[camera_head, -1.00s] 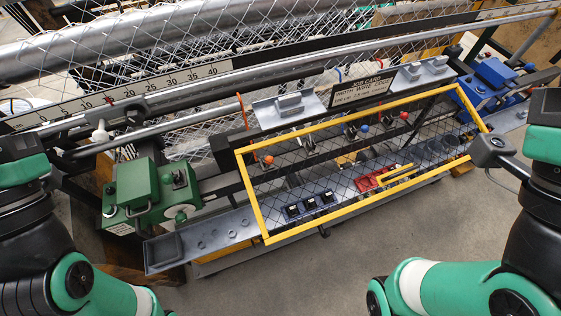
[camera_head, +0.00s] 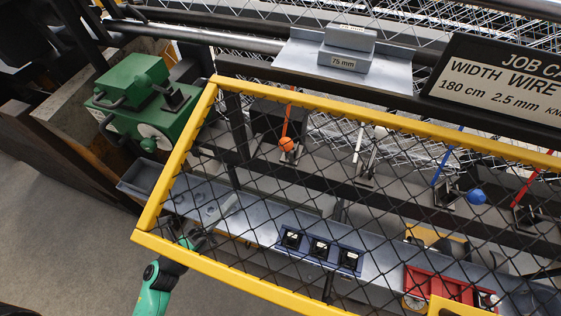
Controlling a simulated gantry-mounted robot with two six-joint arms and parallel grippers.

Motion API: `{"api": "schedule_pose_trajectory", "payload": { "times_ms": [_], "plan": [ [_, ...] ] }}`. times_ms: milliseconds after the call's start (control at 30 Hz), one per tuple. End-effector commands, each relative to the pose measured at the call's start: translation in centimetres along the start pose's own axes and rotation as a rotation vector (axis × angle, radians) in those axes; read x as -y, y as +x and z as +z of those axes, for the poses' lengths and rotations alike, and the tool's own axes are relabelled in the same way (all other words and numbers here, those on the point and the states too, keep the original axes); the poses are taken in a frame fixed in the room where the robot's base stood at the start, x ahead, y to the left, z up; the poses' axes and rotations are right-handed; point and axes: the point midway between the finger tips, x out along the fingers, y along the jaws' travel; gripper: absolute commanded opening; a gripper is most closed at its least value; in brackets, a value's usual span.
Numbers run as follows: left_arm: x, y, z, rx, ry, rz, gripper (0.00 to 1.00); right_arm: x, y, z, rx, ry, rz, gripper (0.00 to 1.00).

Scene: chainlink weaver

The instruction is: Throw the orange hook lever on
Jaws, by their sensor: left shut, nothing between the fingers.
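The orange hook lever has a round orange knob (camera_head: 287,145) and stands behind the black mesh of a yellow-framed guard (camera_head: 205,130), in the upper left of the head view. A thin orange strip rises just above the knob. My left gripper (camera_head: 228,208) shows through the mesh at lower left, its arm passing behind the guard's lower yellow bar. It is shut and empty, below and left of the orange knob and apart from it. The mesh partly hides the fingertips. My right gripper is out of view.
Levers with a white knob (camera_head: 380,132) and a blue knob (camera_head: 477,196) stand to the right. Below are a grey tray shelf, several black switches (camera_head: 319,250) and a red part (camera_head: 445,287). A green machine (camera_head: 145,105) is at left. The job card (camera_head: 500,85) is at upper right.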

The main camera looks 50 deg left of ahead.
Motion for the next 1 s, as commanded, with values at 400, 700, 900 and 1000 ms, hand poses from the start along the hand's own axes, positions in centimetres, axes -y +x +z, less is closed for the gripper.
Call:
{"api": "schedule_pose_trajectory", "payload": {
  "times_ms": [400, 700, 900, 1000],
  "plan": [
    [0.3, 8.1, -0.1, -0.004, -0.002, -0.008, 0.00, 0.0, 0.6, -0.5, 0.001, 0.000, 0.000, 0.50],
    [0.2, 12.9, 0.0, 0.000, -0.002, -0.004, 0.00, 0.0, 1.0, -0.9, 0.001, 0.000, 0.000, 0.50],
    [0.1, 13.6, 0.0, 0.002, -0.003, -0.002, 0.00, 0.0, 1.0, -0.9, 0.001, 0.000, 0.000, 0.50],
    [0.1, 13.6, 0.0, 0.002, -0.003, -0.002, 0.00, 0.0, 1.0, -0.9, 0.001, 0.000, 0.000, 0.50]
  ]
}}
